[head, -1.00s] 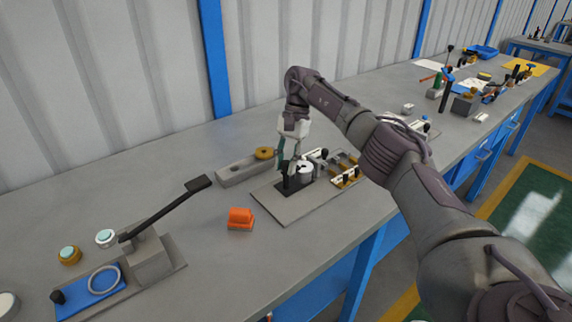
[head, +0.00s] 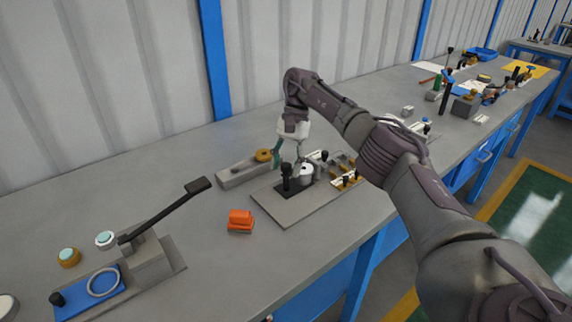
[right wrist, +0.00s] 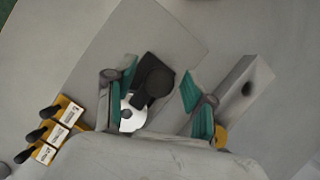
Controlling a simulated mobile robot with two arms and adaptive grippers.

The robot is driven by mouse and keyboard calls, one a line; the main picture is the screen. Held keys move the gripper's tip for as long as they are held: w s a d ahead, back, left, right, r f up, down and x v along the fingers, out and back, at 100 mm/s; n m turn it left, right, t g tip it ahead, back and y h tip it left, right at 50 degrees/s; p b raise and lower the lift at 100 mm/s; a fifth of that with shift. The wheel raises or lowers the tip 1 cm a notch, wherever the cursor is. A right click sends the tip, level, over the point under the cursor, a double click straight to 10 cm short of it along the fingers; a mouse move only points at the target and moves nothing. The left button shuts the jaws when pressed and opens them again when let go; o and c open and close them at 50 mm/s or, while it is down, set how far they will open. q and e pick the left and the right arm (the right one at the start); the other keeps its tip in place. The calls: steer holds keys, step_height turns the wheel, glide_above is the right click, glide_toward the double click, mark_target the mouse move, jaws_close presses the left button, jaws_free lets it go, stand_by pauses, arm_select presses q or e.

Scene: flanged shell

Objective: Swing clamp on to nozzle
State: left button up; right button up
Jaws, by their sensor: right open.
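My right gripper (head: 288,151) hangs over the grey base plate (head: 284,213) in the head view. In the right wrist view its teal-padded fingers (right wrist: 162,97) are open and apart. A black clamp with a round knob (right wrist: 159,83) shows between them; it also shows upright in the head view (head: 286,180). A bright silver shell (right wrist: 131,117) lies beside the clamp, partly hidden by one finger. The shell also shows in the head view (head: 307,171), right of the clamp. I cannot tell its nozzle clearly, nor whether a finger touches the clamp. My left gripper is out of view.
Yellow holders with black-handled parts (right wrist: 50,130) stand at the plate's side. An orange block (head: 240,220) sits in front-left. A lever press (head: 150,260) stands farther left, with free bench between.

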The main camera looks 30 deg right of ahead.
mark_target(286, 164)
step_height(286, 164, up, 10)
stand_by(0.6)
